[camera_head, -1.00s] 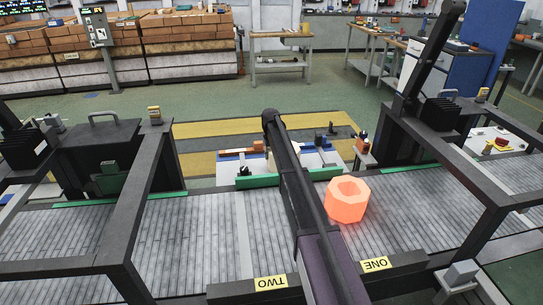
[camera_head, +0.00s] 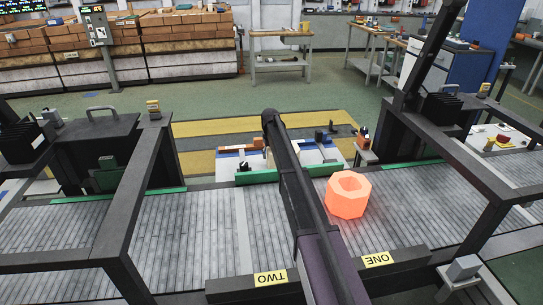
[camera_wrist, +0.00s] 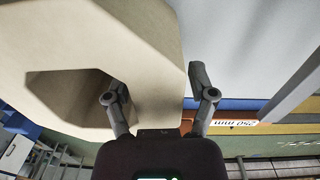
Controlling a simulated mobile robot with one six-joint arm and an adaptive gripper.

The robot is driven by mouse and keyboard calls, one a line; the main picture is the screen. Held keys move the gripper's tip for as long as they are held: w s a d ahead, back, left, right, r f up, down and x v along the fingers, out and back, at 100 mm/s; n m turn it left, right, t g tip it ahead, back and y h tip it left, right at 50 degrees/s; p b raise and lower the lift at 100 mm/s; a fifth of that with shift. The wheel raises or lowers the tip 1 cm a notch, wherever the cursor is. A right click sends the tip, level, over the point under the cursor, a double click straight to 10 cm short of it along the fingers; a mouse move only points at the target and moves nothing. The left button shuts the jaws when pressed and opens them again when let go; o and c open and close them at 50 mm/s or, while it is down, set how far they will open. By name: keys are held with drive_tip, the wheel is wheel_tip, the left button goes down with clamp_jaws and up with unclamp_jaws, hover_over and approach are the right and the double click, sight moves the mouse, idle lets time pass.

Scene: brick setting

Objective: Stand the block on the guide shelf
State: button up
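A large pale beige block (camera_wrist: 150,45) with an angular dark opening fills the left and top of the wrist view, very close to the camera. The fingertips are partly hidden. Behind the conveyor stands a light table with blue strips (camera_head: 310,157). I cannot tell which part is the guide shelf.
A glowing orange hexagonal piece with a hollow top (camera_head: 348,196) sits on the conveyor (camera_head: 190,230), right of my arm. Dark frames (camera_head: 140,190) rise on both sides. A green rail (camera_head: 257,178) edges the belt. The wrist view shows a 250 mm label (camera_wrist: 232,123).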

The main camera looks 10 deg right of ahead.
idle(0.5)
drive_tip(key=r+p, duration=1.2)
drive_tip(key=shift+a, duration=0.2)
idle(0.4)
idle(0.6)
drive_tip(key=s, duration=4.5)
drive_tip(key=shift+s+d+m, duration=0.2)
drive_tip(key=shift+s+m, duration=0.05)
drive_tip(key=shift+m, duration=0.15)
